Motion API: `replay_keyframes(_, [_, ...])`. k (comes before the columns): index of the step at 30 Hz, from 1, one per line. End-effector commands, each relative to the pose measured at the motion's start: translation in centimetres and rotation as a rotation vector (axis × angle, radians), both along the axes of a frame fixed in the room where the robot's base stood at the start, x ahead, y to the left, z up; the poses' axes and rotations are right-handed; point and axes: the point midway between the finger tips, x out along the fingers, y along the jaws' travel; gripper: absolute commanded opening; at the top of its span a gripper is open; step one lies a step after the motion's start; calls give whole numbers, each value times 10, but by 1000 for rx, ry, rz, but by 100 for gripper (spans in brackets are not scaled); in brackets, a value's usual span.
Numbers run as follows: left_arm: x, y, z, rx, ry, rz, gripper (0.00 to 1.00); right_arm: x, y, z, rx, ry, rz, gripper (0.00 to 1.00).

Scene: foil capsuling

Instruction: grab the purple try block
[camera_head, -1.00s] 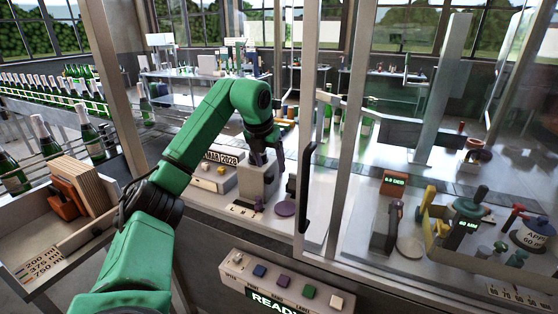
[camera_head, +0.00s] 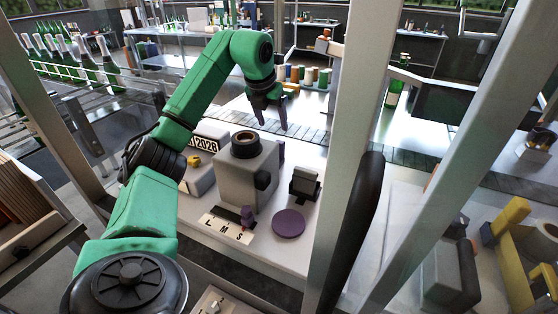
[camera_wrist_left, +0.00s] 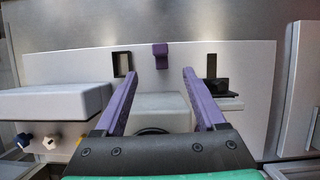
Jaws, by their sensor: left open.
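My left gripper (camera_head: 271,124) hangs with its dark purple fingers pointing down, behind and above the grey machine (camera_head: 262,172). Its fingers are apart with nothing between them. A small purple block (camera_head: 247,215) sits low at the machine's front, by the L M S label plate. In the left wrist view a purple block (camera_wrist_left: 160,55) shows on a pale panel, beyond and between the open fingertips of my left gripper (camera_wrist_left: 160,74), apart from them. I cannot tell whether both views show the same block. My right gripper is not in view.
A flat purple disc (camera_head: 288,223) and a black stand (camera_head: 305,185) are right of the machine. A date box (camera_head: 205,158) is at its left. An upright frame post (camera_head: 350,150) stands to the right. Coloured cylinders (camera_head: 305,75) are behind.

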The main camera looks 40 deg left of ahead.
Motion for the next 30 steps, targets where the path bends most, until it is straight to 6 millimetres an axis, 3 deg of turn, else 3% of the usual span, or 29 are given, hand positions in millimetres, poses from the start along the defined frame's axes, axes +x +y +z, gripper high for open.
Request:
replay_keyframes(14, [33,11,-84,-1,4,0,72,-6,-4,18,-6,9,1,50])
replay_keyframes(22, [50,17,-125,-4,3,1,72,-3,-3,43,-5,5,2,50])
replay_keyframes(30, [53,19,-136,0,0,0,72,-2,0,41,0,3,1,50])
